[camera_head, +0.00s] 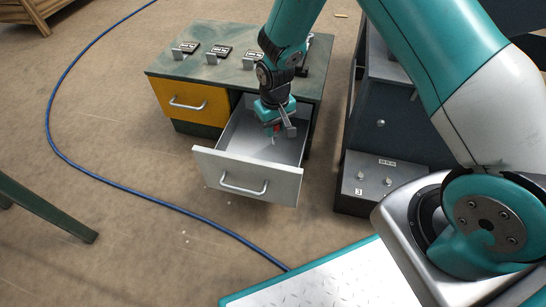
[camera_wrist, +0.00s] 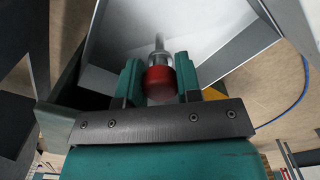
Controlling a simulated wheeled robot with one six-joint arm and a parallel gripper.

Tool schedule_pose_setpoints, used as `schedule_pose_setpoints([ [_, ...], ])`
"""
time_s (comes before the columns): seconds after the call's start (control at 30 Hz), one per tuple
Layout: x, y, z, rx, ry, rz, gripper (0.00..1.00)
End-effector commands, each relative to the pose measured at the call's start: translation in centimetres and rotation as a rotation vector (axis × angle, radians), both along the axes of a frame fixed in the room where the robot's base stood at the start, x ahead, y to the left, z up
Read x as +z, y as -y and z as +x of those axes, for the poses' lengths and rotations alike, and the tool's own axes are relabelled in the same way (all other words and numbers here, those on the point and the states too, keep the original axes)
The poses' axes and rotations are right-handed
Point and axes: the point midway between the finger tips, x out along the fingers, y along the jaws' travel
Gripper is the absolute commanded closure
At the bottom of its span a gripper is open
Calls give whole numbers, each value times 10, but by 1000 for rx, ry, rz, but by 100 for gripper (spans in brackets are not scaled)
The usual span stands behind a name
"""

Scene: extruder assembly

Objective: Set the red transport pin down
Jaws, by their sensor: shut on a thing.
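The red transport pin (camera_wrist: 160,80) has a red head and a thin metal shank. In the wrist view it sits between the two green fingers of my gripper (camera_wrist: 160,84), which is shut on its head. The shank points away from the gripper, toward the pale drawer interior. In the head view my gripper (camera_head: 277,130) is over the open grey drawer (camera_head: 246,180), with a small bit of red at its tip. Whether the pin touches the drawer floor cannot be told.
The drawer belongs to a green-topped cabinet (camera_head: 226,72) with a shut yellow drawer (camera_head: 190,102). Several labelled metal holders stand on top. A dark unit (camera_head: 385,125) with knobs stands to the right. A blue hose (camera_head: 110,182) crosses the open floor at left.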

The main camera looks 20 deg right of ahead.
Motion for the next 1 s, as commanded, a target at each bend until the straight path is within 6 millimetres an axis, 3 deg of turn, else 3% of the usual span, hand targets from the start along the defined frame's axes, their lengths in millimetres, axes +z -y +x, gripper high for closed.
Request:
schedule_pose_setpoints([
  [0.03, -23, 0, 0, 0, -1, 0, 93],
  [0.2, -59, 1, 0, -1, 0, 0, 93],
  [0.47, -78, 1, 0, -1, 1, 0, 93],
  [0.7, -114, 1, 0, -2, 1, 0, 93],
  [1.0, -114, 1, 0, -2, 2, 0, 93],
])
